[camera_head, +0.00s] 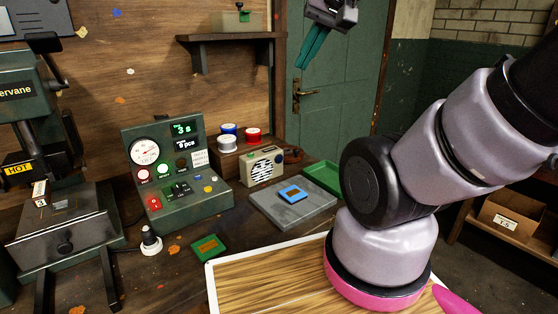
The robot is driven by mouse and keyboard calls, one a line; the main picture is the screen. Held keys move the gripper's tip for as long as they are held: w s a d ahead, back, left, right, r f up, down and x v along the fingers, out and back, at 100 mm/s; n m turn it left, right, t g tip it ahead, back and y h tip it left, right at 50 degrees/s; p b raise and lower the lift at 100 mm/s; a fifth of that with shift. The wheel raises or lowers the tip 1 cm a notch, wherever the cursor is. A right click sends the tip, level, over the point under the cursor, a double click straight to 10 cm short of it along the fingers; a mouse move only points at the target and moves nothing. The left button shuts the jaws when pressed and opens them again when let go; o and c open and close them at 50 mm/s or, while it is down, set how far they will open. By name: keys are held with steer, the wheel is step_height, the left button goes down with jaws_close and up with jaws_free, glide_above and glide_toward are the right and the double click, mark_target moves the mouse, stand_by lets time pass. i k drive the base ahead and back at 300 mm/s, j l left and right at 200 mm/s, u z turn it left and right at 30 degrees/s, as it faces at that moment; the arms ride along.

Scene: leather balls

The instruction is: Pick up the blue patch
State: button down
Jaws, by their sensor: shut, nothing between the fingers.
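The blue patch (292,194) is a small flat square with a paler middle. It lies on a grey slab (318,209) on the workbench, right of the middle of the bench. My gripper (303,60) hangs at the top of the view, with its green fingers pointing down and to the left. The fingers are together and hold nothing. The gripper is well above the slab and apart from the patch. Nothing covers the patch in this view.
A green patch with an orange middle (208,248) lies on the bench. A cream radio (262,169) and thread spools (227,141) stand behind the slab. A green tray (321,176) sits beside it. A green control box (178,205) and a press (65,235) are left.

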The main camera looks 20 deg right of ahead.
mark_target(293, 194)
steer(key=k+j, duration=0.75)
steer(key=j+z, duration=0.05)
